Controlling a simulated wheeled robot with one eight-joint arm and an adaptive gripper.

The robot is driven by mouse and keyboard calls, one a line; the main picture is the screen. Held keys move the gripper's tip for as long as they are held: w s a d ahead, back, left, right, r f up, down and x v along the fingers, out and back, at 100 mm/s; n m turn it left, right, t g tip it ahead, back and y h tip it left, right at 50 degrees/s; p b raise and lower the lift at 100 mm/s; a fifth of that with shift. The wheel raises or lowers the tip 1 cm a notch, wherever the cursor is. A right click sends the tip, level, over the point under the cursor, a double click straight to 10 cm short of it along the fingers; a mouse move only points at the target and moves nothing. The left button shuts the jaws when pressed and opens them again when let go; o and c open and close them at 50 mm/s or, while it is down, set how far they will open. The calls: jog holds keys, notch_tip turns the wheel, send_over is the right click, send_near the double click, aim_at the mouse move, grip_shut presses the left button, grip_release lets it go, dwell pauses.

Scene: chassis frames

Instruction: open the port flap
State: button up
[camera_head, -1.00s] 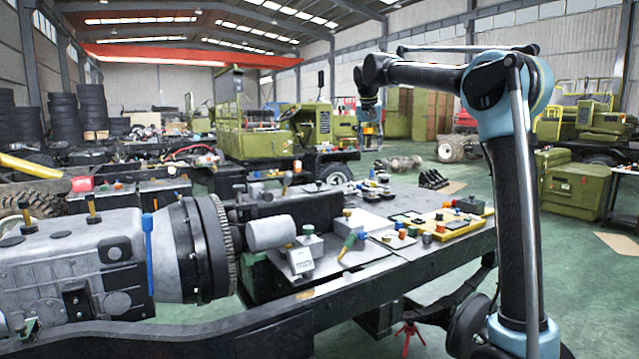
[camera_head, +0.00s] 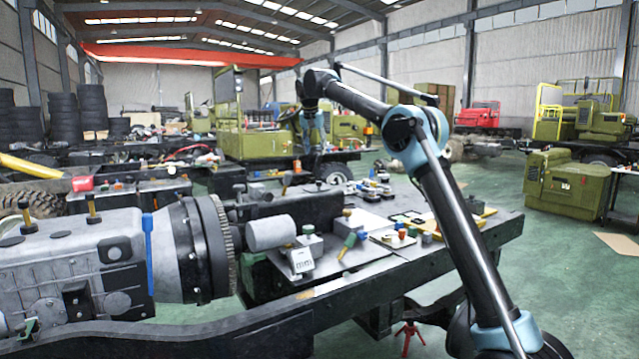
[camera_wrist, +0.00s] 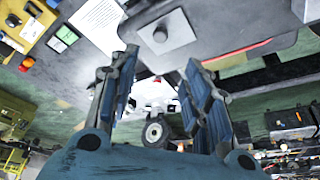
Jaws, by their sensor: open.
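My gripper (camera_head: 312,150) hangs over the far part of the workbench in the head view, small and partly blurred into the background. In the wrist view my gripper (camera_wrist: 160,78) has its two blue-padded fingers wide apart with nothing between them. I cannot make out for certain which thing is the port flap. A small grey box (camera_head: 301,262) with a light front face and dark marks stands near the bench's front edge, below my gripper in the picture and apart from it.
The workbench (camera_head: 415,262) carries several small coloured parts, including a yellow tray (camera_wrist: 27,22). A large grey gearbox (camera_head: 75,265) fills the left front. A green truck (camera_head: 250,140) stands behind.

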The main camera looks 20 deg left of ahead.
aim_at(319, 182)
jog(key=x, duration=1.6)
jog(key=shift+s, duration=0.1)
grip_shut()
